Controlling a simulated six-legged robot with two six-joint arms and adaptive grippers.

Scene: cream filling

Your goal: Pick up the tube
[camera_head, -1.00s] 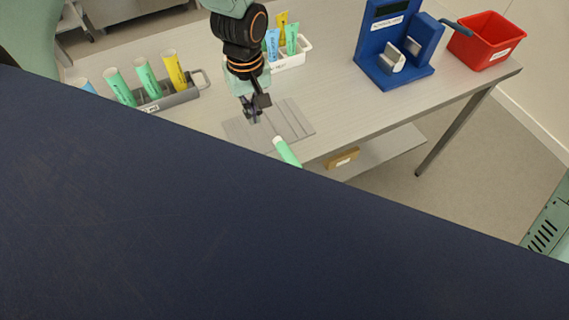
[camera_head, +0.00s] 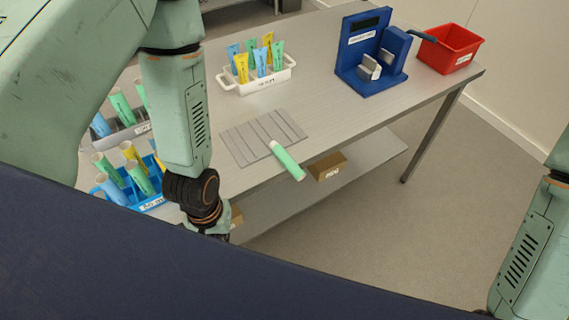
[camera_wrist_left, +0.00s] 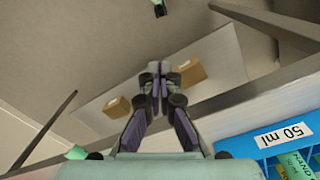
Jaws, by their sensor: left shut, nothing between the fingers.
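A green tube (camera_head: 287,162) with a pale end lies on a grey ridged mat (camera_head: 240,148). Its green end reaches out over the table's front edge. My left arm comes down in front of the table, left of the mat, and its wrist is low in the head view. The fingertips are hidden there behind a dark surface. In the left wrist view my left gripper (camera_wrist_left: 155,88) is shut and empty, pointing toward the lower shelf. A green piece (camera_wrist_left: 77,153) shows at lower left there; I cannot tell whether it is this tube. My right gripper is out of view.
A blue rack (camera_head: 152,205) of tubes, labelled 50 ml in the wrist view, stands front left by my arm. A grey rack (camera_head: 128,135) is behind it. A white tray (camera_head: 262,82), blue machine (camera_head: 362,62) and red bin (camera_head: 450,52) stand farther back. Boxes (camera_head: 328,166) sit below.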

